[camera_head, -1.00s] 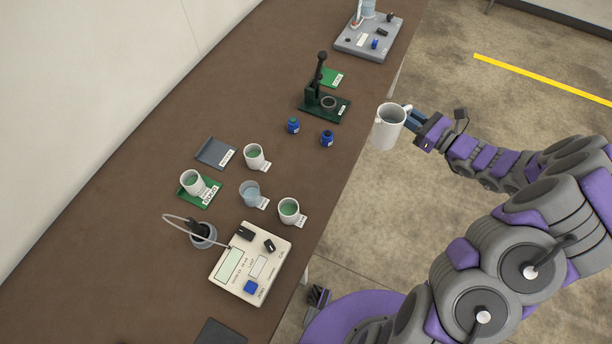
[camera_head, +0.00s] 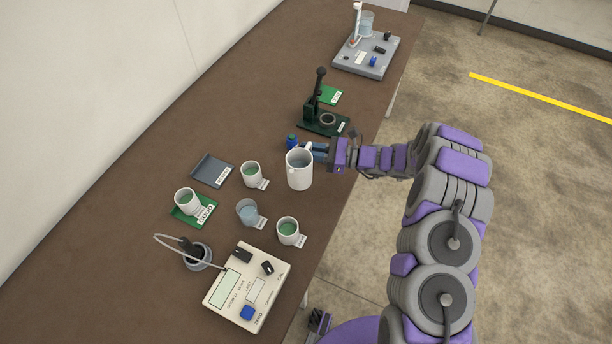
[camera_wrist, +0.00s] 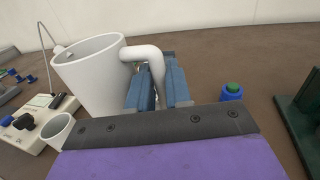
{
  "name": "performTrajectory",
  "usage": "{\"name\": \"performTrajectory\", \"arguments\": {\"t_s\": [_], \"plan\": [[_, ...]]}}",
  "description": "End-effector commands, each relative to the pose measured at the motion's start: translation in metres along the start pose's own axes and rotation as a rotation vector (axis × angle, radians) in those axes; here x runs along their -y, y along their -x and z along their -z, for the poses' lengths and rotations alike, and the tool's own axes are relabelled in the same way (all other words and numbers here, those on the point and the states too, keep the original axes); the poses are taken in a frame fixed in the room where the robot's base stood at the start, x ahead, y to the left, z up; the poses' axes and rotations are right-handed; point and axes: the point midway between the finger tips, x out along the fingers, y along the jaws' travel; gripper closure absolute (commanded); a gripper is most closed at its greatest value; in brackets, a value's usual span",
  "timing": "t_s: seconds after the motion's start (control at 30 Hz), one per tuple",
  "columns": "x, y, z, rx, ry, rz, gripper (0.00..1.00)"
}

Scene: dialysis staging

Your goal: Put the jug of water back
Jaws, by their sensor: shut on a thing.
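The white jug (camera_head: 299,172) is upright, with water showing inside its rim in the head view. My gripper (camera_head: 318,151) is shut on the jug's handle, on the jug's right side. In the wrist view the jug (camera_wrist: 92,75) stands left of my gripper (camera_wrist: 158,88), with its handle between the two blue-grey fingers. The jug is over the brown table (camera_head: 130,180), near its right edge. I cannot tell whether its base touches the table.
Several cups stand close by: one (camera_head: 251,174) left of the jug, a clear one (camera_head: 247,211), one in front (camera_head: 288,230), and one on a green mat (camera_head: 187,201). A meter (camera_head: 247,287) lies nearer. A blue bottle (camera_head: 291,142) and green press (camera_head: 324,121) stand behind.

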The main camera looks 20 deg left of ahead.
Motion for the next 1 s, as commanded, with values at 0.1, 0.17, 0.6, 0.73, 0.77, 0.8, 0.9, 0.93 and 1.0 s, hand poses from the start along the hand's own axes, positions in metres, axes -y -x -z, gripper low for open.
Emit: {"name": "performTrajectory", "arguments": {"t_s": [0.1,0.17,0.6,0.73,0.77,0.8,0.9,0.93,1.0], "plan": [[0.000,0.000,0.025,-0.001,-0.002,-0.001,1.00],[0.000,0.000,0.035,-0.001,-0.003,0.000,1.00],[-0.001,-0.001,0.079,0.000,-0.004,0.000,1.00],[0.000,-0.001,0.078,0.000,-0.001,0.000,1.00],[0.000,-0.001,0.078,0.000,-0.001,0.001,1.00],[0.000,-0.001,0.078,0.000,-0.001,0.001,1.00],[0.000,-0.001,0.079,0.000,-0.001,0.000,1.00],[0.000,-0.001,0.080,0.000,-0.001,0.000,1.00],[0.000,0.000,0.079,0.000,-0.001,0.000,0.74]]}}
